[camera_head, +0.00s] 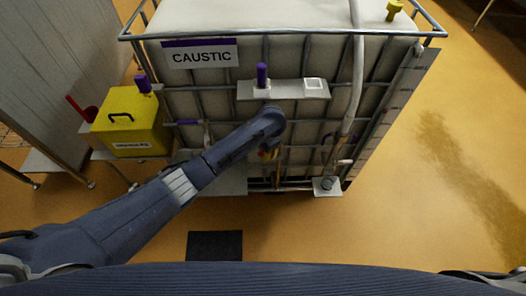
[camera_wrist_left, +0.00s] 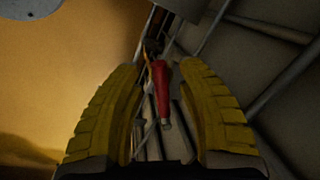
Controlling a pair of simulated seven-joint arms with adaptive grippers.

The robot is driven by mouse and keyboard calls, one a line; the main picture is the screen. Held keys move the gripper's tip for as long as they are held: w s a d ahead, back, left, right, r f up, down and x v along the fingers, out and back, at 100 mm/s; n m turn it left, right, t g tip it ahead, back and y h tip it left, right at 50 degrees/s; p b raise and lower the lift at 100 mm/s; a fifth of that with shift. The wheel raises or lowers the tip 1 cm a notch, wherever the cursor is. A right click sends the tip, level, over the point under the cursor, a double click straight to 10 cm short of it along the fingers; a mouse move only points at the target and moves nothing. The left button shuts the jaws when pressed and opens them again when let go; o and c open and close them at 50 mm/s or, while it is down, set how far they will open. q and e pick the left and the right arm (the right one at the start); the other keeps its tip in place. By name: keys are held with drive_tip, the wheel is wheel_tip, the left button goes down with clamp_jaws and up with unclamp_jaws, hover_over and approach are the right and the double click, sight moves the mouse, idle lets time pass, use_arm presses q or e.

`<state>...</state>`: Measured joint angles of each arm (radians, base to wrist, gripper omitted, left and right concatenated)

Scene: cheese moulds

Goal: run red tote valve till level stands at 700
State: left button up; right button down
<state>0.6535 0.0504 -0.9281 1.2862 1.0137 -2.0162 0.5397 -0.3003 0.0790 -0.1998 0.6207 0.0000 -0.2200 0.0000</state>
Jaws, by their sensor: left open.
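A caged white tote with a purple-edged CAUSTIC label (camera_head: 201,55) fills the upper middle of the head view. A pale strip with tick marks (camera_head: 392,112) runs down its right side; its numbers and the liquid level are too small to read. My left gripper (camera_head: 268,153) is in front of the tote's lower front, mostly hidden behind my arm. In the left wrist view its yellow fingers (camera_wrist_left: 165,78) are open, one either side of a red valve handle (camera_wrist_left: 172,95), with gaps visible. I cannot make out the handle in the head view. My right gripper is not in view.
A yellow box (camera_head: 128,128) with a black handle stands left of the tote, beside a red item (camera_head: 82,108). A shelf on the tote holds a purple-topped item (camera_head: 262,76). A white hose (camera_head: 356,70) hangs at right. A dark mat (camera_head: 214,246) lies on open floor.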

use_arm(q)
drive_tip(key=shift+f, duration=0.2)
clamp_jaws()
idle(0.3)
idle(0.3)
